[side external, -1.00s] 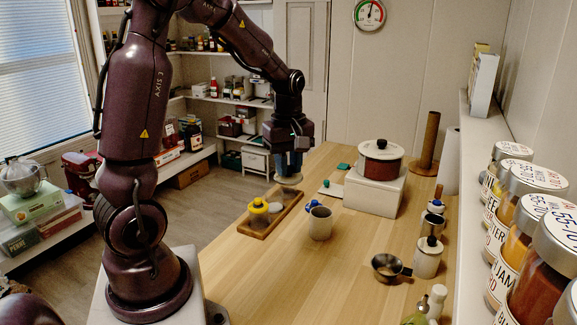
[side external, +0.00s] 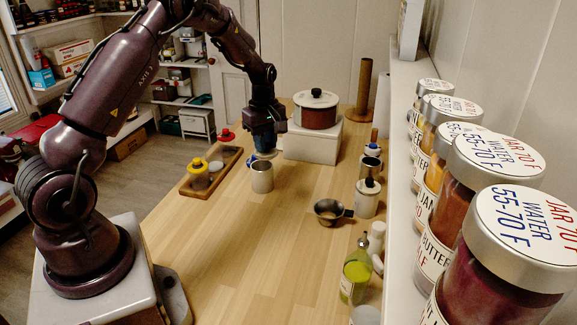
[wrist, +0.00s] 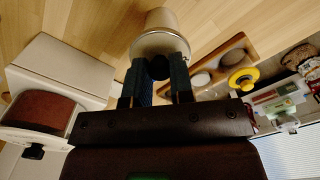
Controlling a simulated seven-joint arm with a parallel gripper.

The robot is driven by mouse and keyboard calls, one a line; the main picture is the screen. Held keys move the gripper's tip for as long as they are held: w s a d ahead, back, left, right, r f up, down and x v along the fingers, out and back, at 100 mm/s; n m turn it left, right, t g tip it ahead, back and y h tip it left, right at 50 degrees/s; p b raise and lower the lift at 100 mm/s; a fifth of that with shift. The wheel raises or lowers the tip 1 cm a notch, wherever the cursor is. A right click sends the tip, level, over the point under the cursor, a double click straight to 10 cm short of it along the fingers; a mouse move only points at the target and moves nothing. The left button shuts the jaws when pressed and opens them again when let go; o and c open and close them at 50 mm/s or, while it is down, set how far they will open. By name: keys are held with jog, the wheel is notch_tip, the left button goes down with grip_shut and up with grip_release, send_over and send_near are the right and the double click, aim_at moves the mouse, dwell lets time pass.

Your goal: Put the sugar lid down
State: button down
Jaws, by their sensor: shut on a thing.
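My gripper (side external: 264,143) points down over the wooden table, just behind an open grey canister (side external: 262,180). In the wrist view my gripper (wrist: 154,88) is shut on the black knob of a pale round lid, the sugar lid (wrist: 160,44). The lid hangs level below the fingers and shows only as a thin pale edge in the side view. The canister (wrist: 156,16) also shows beyond the lid in the wrist view. I cannot tell whether the lid touches the table.
A wooden tray (side external: 188,194) with a yellow-topped shaker (side external: 197,165) lies to the left. A white block (side external: 312,146) bearing a red pot (side external: 316,112) stands close on the right. A metal pan (side external: 330,211) and several canisters are further right. The front table is clear.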

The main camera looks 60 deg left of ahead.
jog(key=w+a+f, duration=0.1)
jog(key=w+f, duration=0.1)
jog(key=w, duration=0.1)
jog(key=w+a+f, duration=0.2)
jog(key=w+f, duration=0.1)
jog(key=w+a+f, duration=0.2)
jog(key=w+f, duration=0.1)
jog(key=shift+w+a+f, duration=0.1)
jog(key=shift+w+a, duration=0.15)
jog(key=shift+w+a+f, duration=0.15)
jog(key=shift+w+f, duration=0.05)
jog(key=shift+f, duration=1.65)
jog(key=shift+f, duration=0.1)
jog(key=c, duration=1)
grip_release()
